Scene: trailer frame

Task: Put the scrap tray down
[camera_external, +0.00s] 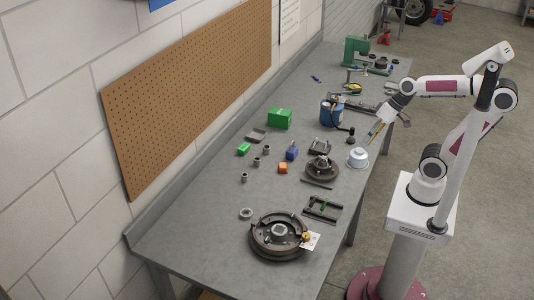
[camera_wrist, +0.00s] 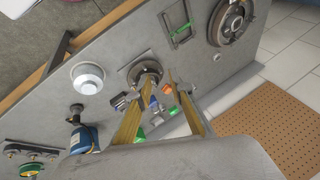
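My gripper (camera_external: 377,131) hangs over the right edge of the bench, near the white round pot (camera_external: 358,157). In the wrist view its two yellowish fingers (camera_wrist: 163,84) stand apart with nothing visibly held between them. A small grey shallow tray (camera_external: 256,135), possibly the scrap tray, lies on the bench beside the green box (camera_external: 280,118), well left of my gripper. A dark rectangular frame-like tray (camera_external: 322,208) with a green item in it lies nearer the front; it also shows in the wrist view (camera_wrist: 177,22). I cannot tell for certain which is the scrap tray.
The grey bench (camera_external: 195,215) carries a brake drum assembly (camera_external: 280,235), a hub (camera_external: 322,168), a blue can (camera_external: 332,112), an orange block (camera_external: 283,168) and several small cylinders. A pegboard (camera_external: 190,90) hangs on the wall. The bench's front left is clear.

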